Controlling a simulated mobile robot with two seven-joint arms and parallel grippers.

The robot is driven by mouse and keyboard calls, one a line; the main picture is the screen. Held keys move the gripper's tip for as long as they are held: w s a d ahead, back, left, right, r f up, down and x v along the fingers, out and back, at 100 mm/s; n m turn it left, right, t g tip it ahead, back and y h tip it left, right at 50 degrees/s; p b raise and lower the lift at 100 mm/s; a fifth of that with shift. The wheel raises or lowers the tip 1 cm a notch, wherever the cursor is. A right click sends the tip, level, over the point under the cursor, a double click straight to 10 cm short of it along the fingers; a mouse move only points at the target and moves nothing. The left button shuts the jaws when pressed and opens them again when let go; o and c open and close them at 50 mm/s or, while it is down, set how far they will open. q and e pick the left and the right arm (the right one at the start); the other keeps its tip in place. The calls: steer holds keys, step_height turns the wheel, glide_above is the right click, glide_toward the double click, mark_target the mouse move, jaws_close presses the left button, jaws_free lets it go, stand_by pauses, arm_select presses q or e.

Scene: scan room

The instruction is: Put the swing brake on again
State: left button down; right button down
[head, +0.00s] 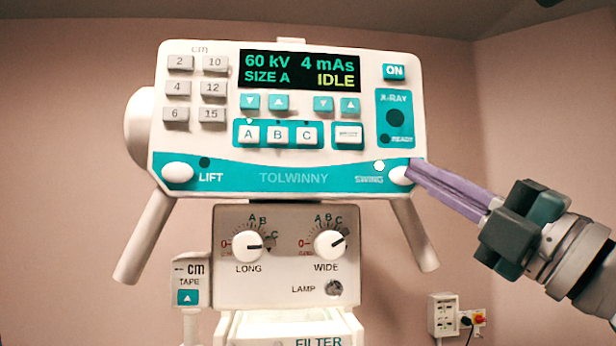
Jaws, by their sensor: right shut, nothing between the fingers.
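The swing brake control is a white oval button (401,176) at the lower right of the console's teal band, by a label that looks like SWING. A small round lamp (379,166) above that label looks white and lit. My right gripper (414,170) comes in from the right, its purple fingers together and empty. Their tips are at the button's right edge and cover part of it; I cannot tell whether they touch it. The console (290,120) reads 60 kV, 4 mAs, SIZE A, IDLE. My left gripper is not in view.
A matching LIFT button (178,172) sits at the console's lower left, with a dark lamp (204,162) above it. Two handles (146,238) (416,234) slant down. Below are LONG (247,246) and WIDE (330,244) knobs. A wall socket (443,315) is at lower right.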

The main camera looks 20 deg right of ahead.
steer(key=shift+w, duration=0.15)
steer(key=shift+w+d, duration=0.1)
steer(key=shift+w, duration=0.2)
steer(key=shift+w+d, duration=0.1)
steer(key=shift+w, duration=0.25)
stand_by(0.9)
steer(key=shift+s, duration=0.15)
steer(key=shift+s+a, duration=0.2)
steer(key=shift+s, duration=0.45)
steer(key=shift+s+a+p, duration=0.1)
steer(key=shift+s+a, duration=0.1)
steer(key=shift+s, duration=0.6)
steer(key=shift+s+a+p, duration=0.1)
steer(key=shift+s+a, duration=0.1)
steer(key=shift+s, duration=0.65)
steer(key=shift+s+a+p, duration=0.1)
steer(key=shift+s+a, duration=0.1)
steer(key=shift+s, duration=0.6)
